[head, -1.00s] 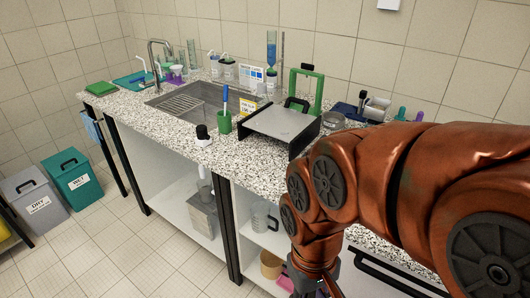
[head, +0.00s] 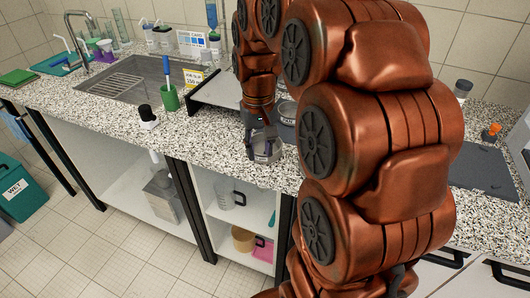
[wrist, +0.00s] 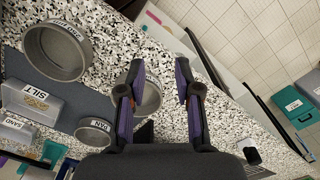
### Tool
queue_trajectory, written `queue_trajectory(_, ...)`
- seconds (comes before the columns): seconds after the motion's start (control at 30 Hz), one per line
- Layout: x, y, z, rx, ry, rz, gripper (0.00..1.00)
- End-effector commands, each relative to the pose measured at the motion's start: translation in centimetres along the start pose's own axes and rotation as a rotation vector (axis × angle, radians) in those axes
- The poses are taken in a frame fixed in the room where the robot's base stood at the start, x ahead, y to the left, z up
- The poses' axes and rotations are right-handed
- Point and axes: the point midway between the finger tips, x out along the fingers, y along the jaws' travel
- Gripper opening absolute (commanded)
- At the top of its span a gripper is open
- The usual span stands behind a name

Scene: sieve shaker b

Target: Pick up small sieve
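A small round metal sieve (head: 267,153) with a pale label sits on the speckled counter near its front edge. My gripper (head: 264,143) points down at it in the head view, and its fingers overlap it in the picture. In the wrist view my gripper (wrist: 160,75) is open, with two purple-padded fingers apart. The sieve (wrist: 151,98) shows between them, nearer the left finger, which hides part of it. There is a gap to the right finger. I cannot tell whether either finger touches the sieve.
A larger sieve (wrist: 57,52), a box labelled SILT (wrist: 32,100) and a round pan (wrist: 94,131) stand near the sieve in the wrist view. A green cup (head: 169,99) and a black-capped bottle (head: 148,117) stand left of my gripper. The counter between them is clear.

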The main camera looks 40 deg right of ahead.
Motion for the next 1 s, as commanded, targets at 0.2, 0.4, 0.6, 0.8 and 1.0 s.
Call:
queue_trajectory(0.2,0.9,5.3,-6.0,0.112,0.027,-0.002,0.33)
queue_trajectory(0.4,1.3,8.3,-8.5,0.168,0.041,-0.001,0.33)
queue_trajectory(0.6,1.9,9.1,-9.1,0.181,0.047,0.000,0.33)
queue_trajectory(0.8,3.5,9.2,-9.2,0.181,0.045,0.000,0.33)
queue_trajectory(1.0,4.5,9.3,-9.3,0.181,0.046,0.000,0.33)
